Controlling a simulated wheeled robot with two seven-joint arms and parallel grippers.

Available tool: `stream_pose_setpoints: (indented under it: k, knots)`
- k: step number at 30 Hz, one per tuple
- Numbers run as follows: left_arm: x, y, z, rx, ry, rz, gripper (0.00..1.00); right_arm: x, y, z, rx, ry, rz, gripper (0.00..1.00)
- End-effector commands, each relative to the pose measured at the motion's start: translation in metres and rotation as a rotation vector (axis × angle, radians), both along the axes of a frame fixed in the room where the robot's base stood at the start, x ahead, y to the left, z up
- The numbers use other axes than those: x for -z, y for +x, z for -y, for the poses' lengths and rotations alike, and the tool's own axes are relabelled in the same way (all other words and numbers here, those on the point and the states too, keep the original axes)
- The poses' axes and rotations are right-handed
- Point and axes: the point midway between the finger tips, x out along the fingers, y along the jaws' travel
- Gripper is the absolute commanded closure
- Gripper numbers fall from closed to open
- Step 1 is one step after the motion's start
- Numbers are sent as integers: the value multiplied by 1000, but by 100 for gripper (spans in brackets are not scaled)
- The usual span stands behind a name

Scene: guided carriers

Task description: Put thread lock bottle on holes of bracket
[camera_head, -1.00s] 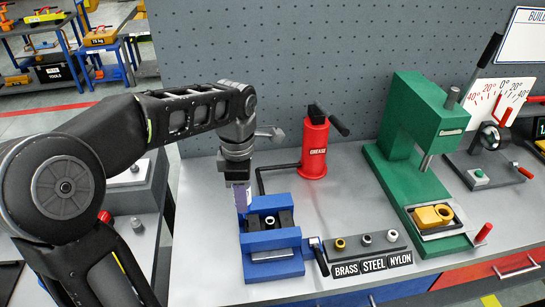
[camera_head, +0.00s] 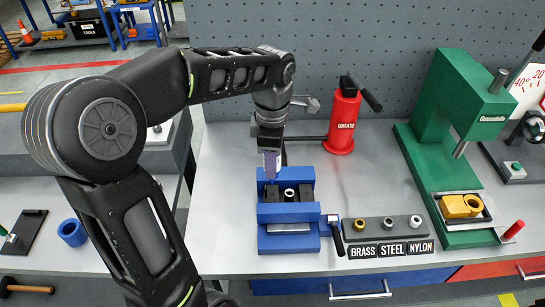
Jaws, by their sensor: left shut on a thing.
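My left gripper (camera_head: 269,152) points down above the blue vise (camera_head: 290,212). It is shut on a small purple bottle (camera_head: 271,165), the thread lock bottle, whose lower end points down at the back left of the vise. A dark bracket (camera_head: 272,198) sits between the vise jaws, with a pale ring around a dark hole (camera_head: 289,194) near its middle. The bottle tip is small, and I cannot tell whether it touches the bracket. Other holes are too small to make out. My right gripper is out of view.
A red grease can (camera_head: 344,120) stands behind the vise. A grey block (camera_head: 383,231) with brass, steel and nylon pieces lies to the right, beside the vise handle (camera_head: 335,240). A green press (camera_head: 462,130) stands farther right. A blue ring (camera_head: 72,232) lies at left.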

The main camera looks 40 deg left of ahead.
Motion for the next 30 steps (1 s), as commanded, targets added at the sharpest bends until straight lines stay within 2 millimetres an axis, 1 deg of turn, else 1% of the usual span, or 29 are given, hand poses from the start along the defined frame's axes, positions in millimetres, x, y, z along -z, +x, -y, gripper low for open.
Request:
stream_pose_setpoints:
  k: [1,3,9,14,30]
  knots:
    - [9,0,0,0,0,-1,100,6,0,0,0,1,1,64]
    - [17,0,0,0,0,-1,100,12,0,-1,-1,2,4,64]
    - [31,0,0,0,0,0,100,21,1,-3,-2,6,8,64]
    - [34,0,0,0,0,0,100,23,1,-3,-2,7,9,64]
    - [34,0,0,0,0,0,100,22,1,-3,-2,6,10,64]
